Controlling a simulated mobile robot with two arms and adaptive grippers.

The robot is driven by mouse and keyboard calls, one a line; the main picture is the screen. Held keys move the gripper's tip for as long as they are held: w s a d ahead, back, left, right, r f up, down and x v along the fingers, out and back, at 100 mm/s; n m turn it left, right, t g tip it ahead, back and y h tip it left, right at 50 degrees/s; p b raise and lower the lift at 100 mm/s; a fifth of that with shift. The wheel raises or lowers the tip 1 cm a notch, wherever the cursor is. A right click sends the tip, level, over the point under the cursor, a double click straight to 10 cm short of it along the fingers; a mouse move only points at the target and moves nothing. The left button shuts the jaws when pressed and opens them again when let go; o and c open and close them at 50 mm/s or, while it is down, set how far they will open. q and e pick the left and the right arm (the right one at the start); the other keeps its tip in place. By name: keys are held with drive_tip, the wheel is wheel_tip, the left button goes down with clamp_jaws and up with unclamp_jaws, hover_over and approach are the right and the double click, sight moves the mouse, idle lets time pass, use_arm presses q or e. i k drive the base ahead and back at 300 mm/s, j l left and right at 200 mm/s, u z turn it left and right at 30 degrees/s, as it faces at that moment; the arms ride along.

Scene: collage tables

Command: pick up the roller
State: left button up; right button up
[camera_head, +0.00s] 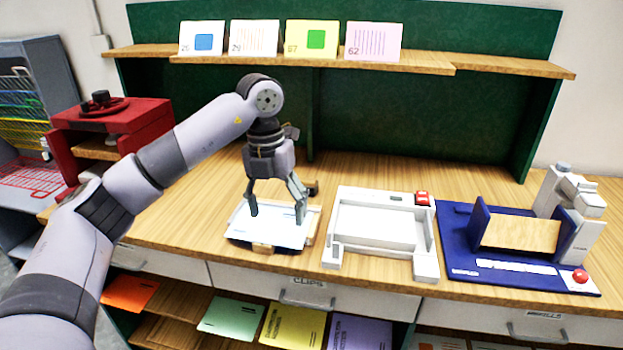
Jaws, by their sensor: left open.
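My left gripper (277,214) points down over a pale board or tray (240,233) on the wooden table, its two fingers spread apart. I cannot tell whether the fingertips touch anything. A small dark object (312,188) shows just behind and to the right of the fingers; it may be part of the roller, but it is mostly hidden. A small wooden piece (262,248) shows at the front edge of the pale board; I cannot tell whether it belongs to the roller. My right gripper is not in view.
A white frame-like device (380,230) with a red button stands right of the board. Further right is a blue-based machine (460,225). A red box-shaped press (110,130) stands at the left. A shelf (430,62) with several cards runs along the back.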

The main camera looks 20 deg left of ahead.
sight(306, 182)
drive_tip(key=i+j, duration=0.15)
drive_tip(key=i, duration=0.25)
drive_tip(key=i+j, duration=0.15)
drive_tip(key=i, duration=0.25)
drive_tip(key=i+j, duration=0.15)
drive_tip(key=i, duration=0.25)
